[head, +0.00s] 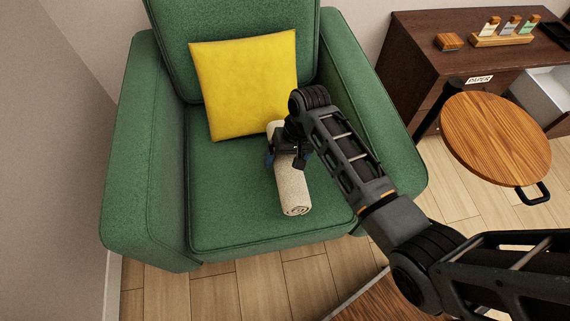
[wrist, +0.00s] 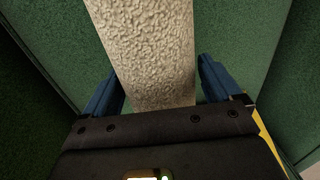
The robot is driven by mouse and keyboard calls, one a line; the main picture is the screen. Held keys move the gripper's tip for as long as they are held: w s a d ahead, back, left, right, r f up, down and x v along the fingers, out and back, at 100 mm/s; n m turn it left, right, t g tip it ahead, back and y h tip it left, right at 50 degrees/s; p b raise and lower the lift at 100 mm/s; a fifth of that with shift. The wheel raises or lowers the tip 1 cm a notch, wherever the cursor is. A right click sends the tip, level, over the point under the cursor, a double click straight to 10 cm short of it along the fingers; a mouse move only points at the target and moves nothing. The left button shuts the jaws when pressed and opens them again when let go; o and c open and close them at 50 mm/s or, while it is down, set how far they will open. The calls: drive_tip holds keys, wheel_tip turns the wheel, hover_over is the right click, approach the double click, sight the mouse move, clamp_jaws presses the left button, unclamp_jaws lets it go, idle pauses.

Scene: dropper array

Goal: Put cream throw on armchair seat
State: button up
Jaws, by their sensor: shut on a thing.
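The cream throw (head: 292,192) is a rolled cylinder over the seat of the green armchair (head: 225,215), right of the seat's middle. It also shows in the wrist view (wrist: 150,50), running between two blue fingers. My gripper (head: 286,158) is shut on the throw from above, near its middle; it also shows in the wrist view (wrist: 160,95). The throw looks at or just above the seat cushion; I cannot tell whether it touches. My wrist hides part of the throw's far half.
A yellow cushion (head: 243,80) leans on the chair back behind the throw. The armrests flank the seat. A round wooden side table (head: 497,138) and a dark cabinet (head: 425,60) stand at the right. The seat's left part is clear.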

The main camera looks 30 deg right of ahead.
drive_tip(key=shift+d+b+x, duration=0.15)
drive_tip(key=shift+b+x, duration=0.05)
drive_tip(key=shift+x, duration=0.65)
drive_tip(key=shift+d+b+x, duration=0.2)
drive_tip(key=shift+x, duration=0.6)
drive_tip(key=shift+s+f, duration=0.15)
drive_tip(key=shift+f, duration=0.15)
drive_tip(key=o, duration=0.9)
drive_tip(key=p+v, duration=0.3)
drive_tip(key=v, duration=0.9)
drive_tip(key=shift+r, duration=0.2)
